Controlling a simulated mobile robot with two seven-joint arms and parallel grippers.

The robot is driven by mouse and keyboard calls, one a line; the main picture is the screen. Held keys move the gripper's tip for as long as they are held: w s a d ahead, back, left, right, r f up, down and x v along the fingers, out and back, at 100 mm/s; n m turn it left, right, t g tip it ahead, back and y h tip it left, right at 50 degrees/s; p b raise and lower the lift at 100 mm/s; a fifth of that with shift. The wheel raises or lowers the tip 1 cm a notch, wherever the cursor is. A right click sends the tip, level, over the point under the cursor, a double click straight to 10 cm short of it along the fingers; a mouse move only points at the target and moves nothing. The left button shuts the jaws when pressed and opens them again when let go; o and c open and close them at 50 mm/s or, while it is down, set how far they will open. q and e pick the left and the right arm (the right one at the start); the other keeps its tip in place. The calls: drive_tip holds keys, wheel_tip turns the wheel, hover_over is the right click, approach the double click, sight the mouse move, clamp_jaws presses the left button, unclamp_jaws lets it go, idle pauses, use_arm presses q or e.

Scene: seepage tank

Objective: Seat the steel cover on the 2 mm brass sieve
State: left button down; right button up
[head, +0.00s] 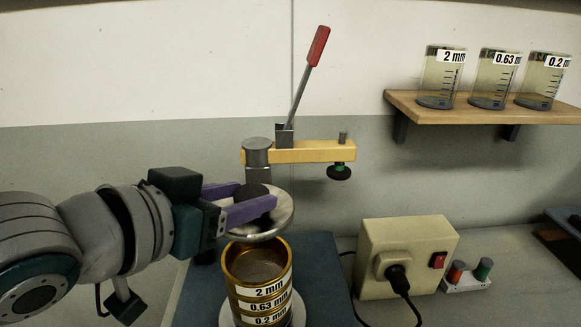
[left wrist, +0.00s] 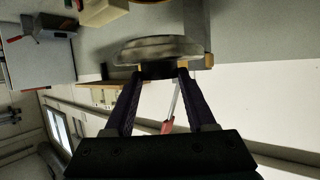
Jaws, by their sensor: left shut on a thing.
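The steel cover (head: 270,228) is a shallow round metal lid with a dark knob. My left gripper (head: 262,197) is shut on that knob and holds the cover in the air, tilted in the head view. The cover also shows edge-on in the left wrist view (left wrist: 158,49), with the gripper fingers (left wrist: 163,78) on its knob. The 2 mm brass sieve (head: 257,290) is the top ring of a stack, above the 0.63 mm and 0.2 mm rings. Its mouth is open, and the cover is above it, apart from it. My right gripper is not in view.
A yellow clamp arm (head: 300,152) with a red-handled lever (head: 318,46) stands behind the cover. A beige box (head: 405,255) with a plug and red switch is right of the stack. Labelled beakers (head: 492,80) stand on a wooden shelf (head: 470,110).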

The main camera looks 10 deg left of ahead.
use_arm(q)
drive_tip(key=shift+r, duration=0.2)
wheel_tip(320, 180, down, 6)
drive_tip(key=b, duration=0.4)
drive_tip(key=shift+a+p, duration=0.1)
drive_tip(key=shift+p, duration=0.3)
idle(0.8)
drive_tip(key=shift+f+b, duration=0.85)
drive_tip(key=shift+f, duration=0.25)
drive_tip(key=shift+c, duration=0.7)
unclamp_jaws()
drive_tip(key=shift+s, duration=0.1)
drive_tip(key=v, duration=0.9)
drive_tip(key=shift+s+r, duration=0.2)
drive_tip(key=shift+s, duration=0.1)
